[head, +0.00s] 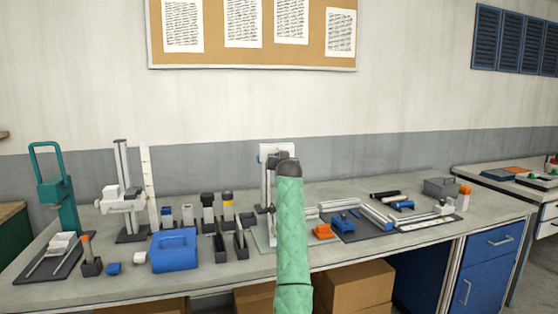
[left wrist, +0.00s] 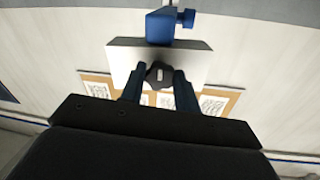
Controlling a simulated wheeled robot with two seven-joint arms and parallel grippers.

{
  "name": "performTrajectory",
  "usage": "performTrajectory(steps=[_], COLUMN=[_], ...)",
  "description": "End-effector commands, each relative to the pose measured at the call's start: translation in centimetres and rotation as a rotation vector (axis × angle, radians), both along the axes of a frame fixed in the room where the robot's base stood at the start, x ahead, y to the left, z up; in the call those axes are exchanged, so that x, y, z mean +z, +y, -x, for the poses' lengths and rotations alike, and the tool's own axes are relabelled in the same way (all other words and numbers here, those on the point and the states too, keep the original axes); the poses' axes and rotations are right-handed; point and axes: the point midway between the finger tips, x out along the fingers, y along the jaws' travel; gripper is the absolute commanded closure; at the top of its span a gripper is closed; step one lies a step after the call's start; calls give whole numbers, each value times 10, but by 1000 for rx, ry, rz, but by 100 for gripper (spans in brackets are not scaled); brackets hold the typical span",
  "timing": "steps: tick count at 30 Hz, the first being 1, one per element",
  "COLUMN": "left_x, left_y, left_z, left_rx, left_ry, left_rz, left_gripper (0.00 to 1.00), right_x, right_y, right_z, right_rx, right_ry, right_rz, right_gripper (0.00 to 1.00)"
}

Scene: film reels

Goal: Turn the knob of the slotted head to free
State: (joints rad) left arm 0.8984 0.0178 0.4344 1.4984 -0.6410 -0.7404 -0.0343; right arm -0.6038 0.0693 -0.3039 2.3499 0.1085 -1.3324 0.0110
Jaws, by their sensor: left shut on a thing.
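In the left wrist view a white, plate-like head (left wrist: 122,62) fills the upper middle. A dark knob (left wrist: 158,84) with a pale mark sits on its lower part. My left gripper (left wrist: 159,80) has one dark finger on each side of the knob and is shut on it. The pale mark points roughly up in that picture. No free or lock marking can be read. In the head view the white head (head: 266,149) tops an upright stand at the bench's middle. My green-sleeved arm ends in front of it, and my gripper (head: 282,160) is largely hidden there. My right gripper is not in view.
A blue clamp-like part (left wrist: 161,28) with a side knob sits above the head in the wrist view. On the bench, dark upright holders (head: 241,240) and a blue box (head: 174,250) stand left of the stand. An orange block (head: 322,231) and a dark mat lie right of it.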

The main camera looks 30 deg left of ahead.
Motion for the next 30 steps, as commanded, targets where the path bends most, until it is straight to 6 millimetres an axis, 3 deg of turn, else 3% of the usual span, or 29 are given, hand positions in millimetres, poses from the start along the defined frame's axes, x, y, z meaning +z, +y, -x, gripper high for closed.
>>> performTrajectory(steps=[2,3,6,14,20,30], left_x=[-4,-4,-3,-1,-3,-3], left_y=[0,-1,0,-1,-13,-45], left_z=[-1,-1,-1,0,13,49], left_rx=[-1,-1,0,-1,-1,-1], left_ry=[5,5,4,2,0,2], left_rz=[3,3,2,0,0,1], left_gripper=[91,61,47,47,47,47], right_x=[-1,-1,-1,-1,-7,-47], right_y=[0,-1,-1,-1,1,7], right_z=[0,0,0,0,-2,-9], right_rx=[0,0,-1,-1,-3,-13], right_ry=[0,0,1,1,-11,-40], right_rz=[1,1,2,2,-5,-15], right_gripper=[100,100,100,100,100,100])
